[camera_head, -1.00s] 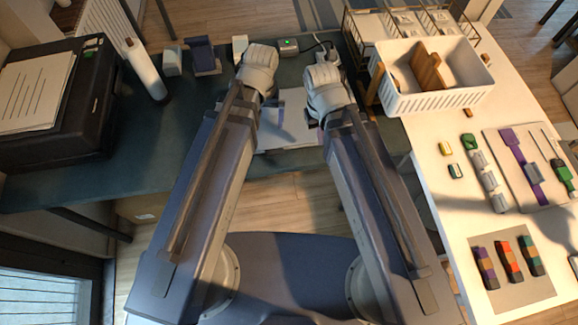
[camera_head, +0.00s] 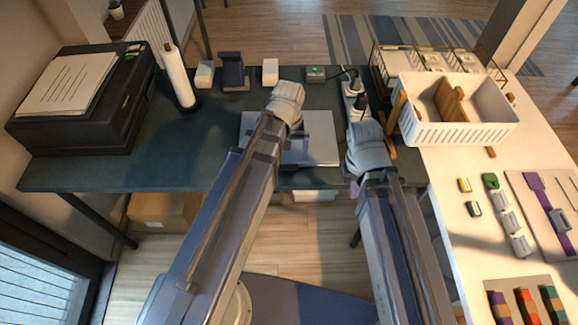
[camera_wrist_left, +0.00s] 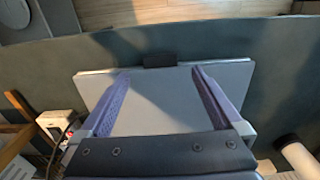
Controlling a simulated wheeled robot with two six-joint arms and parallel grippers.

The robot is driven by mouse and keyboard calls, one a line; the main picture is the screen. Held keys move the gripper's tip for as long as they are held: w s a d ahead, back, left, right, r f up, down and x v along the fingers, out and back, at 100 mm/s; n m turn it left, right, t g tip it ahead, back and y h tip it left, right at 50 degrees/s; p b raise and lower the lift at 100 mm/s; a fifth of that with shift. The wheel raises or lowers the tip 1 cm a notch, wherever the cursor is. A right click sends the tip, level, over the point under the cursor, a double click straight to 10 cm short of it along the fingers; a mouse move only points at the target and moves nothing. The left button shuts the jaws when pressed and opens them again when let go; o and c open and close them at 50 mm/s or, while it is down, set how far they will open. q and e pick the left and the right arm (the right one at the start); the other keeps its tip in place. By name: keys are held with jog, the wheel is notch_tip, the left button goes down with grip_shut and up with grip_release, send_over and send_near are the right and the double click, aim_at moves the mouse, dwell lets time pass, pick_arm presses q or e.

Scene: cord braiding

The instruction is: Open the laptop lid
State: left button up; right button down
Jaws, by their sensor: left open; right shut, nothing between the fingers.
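The laptop (camera_head: 322,125) is a light grey slab lying flat and shut on the dark table, near its front edge. In the left wrist view the laptop lid (camera_wrist_left: 165,100) fills the middle, with a small dark tab (camera_wrist_left: 160,60) at the middle of one long edge. My left gripper (camera_wrist_left: 162,74) is open and empty over the lid, its purple fingers wide apart on either side of the tab. Whether the fingertips touch the lid I cannot tell. My right gripper (camera_head: 353,188) is shut and empty just right of the laptop, mostly hidden by its own wrist.
A black printer (camera_head: 85,110) stands at the left, with a white roll (camera_head: 178,78) beside it. A power strip (camera_head: 355,100) with plugs lies right of the laptop. A white basket (camera_head: 455,130) stands on the right table. The table left of the laptop is clear.

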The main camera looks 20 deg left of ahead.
aim_at(289, 167)
pick_arm(q)
notch_tip(289, 167, down, 6)
jog(key=b, duration=0.5)
jog(key=shift+r, duration=0.1)
grip_shut()
dwell(0.5)
